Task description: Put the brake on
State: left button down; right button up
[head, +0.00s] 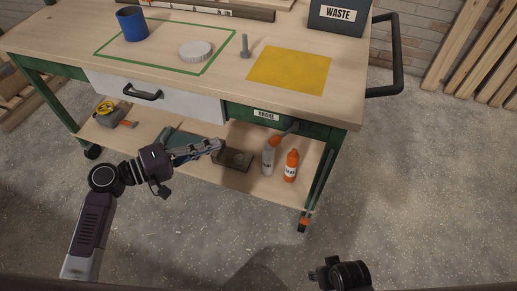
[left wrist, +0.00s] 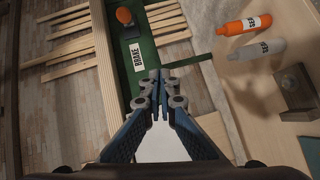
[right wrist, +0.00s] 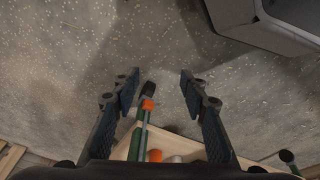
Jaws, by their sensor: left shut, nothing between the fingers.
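The BRAKE label (head: 266,115) is on the green front rail of the workbench cart (head: 345,112). An orange knob (head: 275,141) on a dark lever (head: 290,128) sits just below and right of it. The left wrist view shows the label (left wrist: 136,57) and the orange knob (left wrist: 124,16) beyond the fingertips. My left gripper (head: 219,145) is shut and empty in front of the cart, left of the knob and apart from it. My right gripper (right wrist: 152,82) is open and empty over the floor; the head view shows only part of its arm low down.
A grey bottle (head: 268,158), an orange bottle (head: 291,165) and a dark box (head: 235,159) stand on the lower shelf near my left gripper. A caster (head: 303,224) with an orange part is under the right leg. Floor at right is clear.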

aim_at(282, 135)
pick_arm(q)
jog(key=shift+m+g+h, duration=0.3)
jog(key=shift+m+h, duration=0.3)
jog(key=shift+h, duration=0.3)
jog(key=r, duration=0.1)
jog(key=s+r, duration=0.1)
jog(key=r, duration=0.1)
jog(key=d+r, duration=0.1)
jog(key=shift+s+r, duration=0.2)
jog(key=shift+r, duration=0.1)
pick_arm(e)
jog(key=shift+w+r, duration=0.2)
jog(key=shift+r, duration=0.25)
pick_arm(q)
jog(key=w+d+f, duration=0.1)
jog(key=d, duration=1)
jog(key=shift+w+d+f+p, duration=0.2)
jog(key=shift+w+d+p, duration=0.05)
jog(key=shift+w+p, duration=0.15)
pick_arm(e)
jog(key=shift+s+f, duration=0.25)
jog(key=shift+f, duration=0.5)
jog(key=shift+s+f, duration=0.25)
jog(key=shift+f, duration=0.5)
